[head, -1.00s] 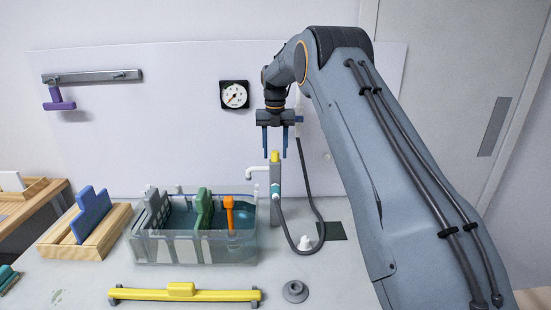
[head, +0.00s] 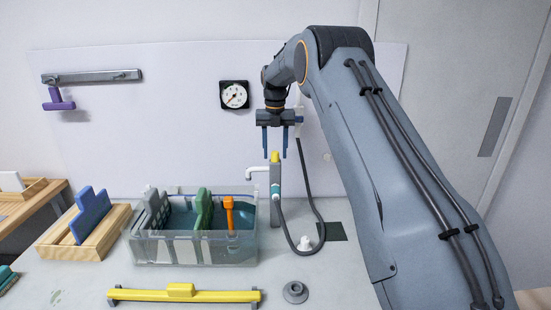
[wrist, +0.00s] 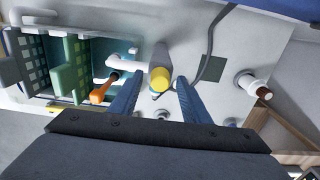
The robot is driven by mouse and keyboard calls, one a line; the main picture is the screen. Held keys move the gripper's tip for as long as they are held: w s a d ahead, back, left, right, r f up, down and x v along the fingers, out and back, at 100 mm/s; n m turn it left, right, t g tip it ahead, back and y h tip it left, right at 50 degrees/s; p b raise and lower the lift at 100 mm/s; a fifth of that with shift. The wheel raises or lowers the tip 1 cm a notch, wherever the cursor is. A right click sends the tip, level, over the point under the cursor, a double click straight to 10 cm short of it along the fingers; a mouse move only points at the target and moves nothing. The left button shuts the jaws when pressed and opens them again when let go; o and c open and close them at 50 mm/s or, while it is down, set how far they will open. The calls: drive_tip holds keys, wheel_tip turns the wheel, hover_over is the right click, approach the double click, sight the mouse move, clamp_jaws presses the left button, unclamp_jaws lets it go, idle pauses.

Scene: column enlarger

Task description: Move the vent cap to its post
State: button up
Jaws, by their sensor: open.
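A yellow cap (head: 275,156), which may be the vent cap, sits on top of an upright grey column (head: 275,190) beside the clear tank. My gripper (head: 274,151) points down just above this column, open and empty. In the wrist view the yellow cap (wrist: 160,78) shows between the two blue fingers, apart from them. A small white stub (head: 304,243) stands on the bench to the right of the column, and a grey round base (head: 295,291) with a central knob lies near the front. I cannot tell which of them is the post.
A clear tank (head: 195,250) holds green and grey racks and an orange piece (head: 229,215). A white spout (head: 257,172) and a dark hose (head: 313,190) adjoin the column. A yellow bar (head: 215,296) lies in front. A white fitting with a brown tip (wrist: 250,86) stands at right.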

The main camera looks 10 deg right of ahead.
sight(275, 152)
drive_tip(key=shift+c, duration=0.3)
clamp_jaws()
drive_tip(key=shift+r, duration=0.5)
idle(0.3)
drive_tip(key=shift+r+p, duration=0.65)
drive_tip(key=shift+r, duration=1.55)
